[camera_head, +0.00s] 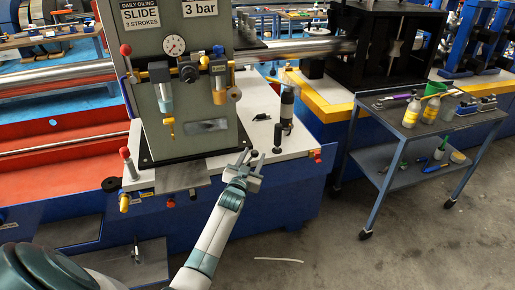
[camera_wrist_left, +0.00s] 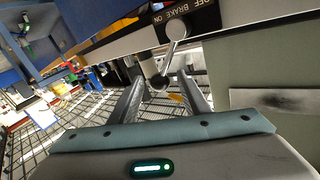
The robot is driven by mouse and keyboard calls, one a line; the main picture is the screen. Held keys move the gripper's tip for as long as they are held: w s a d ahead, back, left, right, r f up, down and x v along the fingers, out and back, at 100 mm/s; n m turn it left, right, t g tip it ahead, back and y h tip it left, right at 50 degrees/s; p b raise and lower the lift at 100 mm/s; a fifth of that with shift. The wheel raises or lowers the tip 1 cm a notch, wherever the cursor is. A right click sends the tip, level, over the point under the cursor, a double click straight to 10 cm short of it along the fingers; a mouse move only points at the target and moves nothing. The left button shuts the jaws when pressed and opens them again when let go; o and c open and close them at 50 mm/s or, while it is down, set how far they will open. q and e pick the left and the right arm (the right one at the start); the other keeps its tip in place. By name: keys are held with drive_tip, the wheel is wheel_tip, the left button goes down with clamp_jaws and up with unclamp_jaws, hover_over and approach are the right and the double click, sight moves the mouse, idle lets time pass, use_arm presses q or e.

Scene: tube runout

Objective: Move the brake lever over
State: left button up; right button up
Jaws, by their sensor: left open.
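The brake lever (camera_wrist_left: 173,55) is a metal rod with a dark ball knob (camera_wrist_left: 159,82) in the left wrist view. It hangs from a round pivot beside a black plate (camera_wrist_left: 185,20) marked OFF, BRAKE and ON. In the picture it slants down and left, to the side of the word ON. My left gripper (camera_wrist_left: 161,88) is open, with its fingers on either side of the knob; whether either touches it, I cannot tell. In the head view my left gripper (camera_head: 246,168) is at the front edge of the machine's white plate, and I cannot make out the lever there. My right gripper is not in view.
The grey-green machine housing (camera_head: 190,115) with gauge and valves rises left of my gripper. A black-topped post (camera_head: 287,105) and a short black peg (camera_head: 278,138) stand on the white plate (camera_head: 262,110). A blue cart (camera_head: 400,160) with bottles stands right; floor between is open.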

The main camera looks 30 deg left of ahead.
use_arm(q)
drive_tip(key=shift+x, duration=2.85)
clamp_jaws()
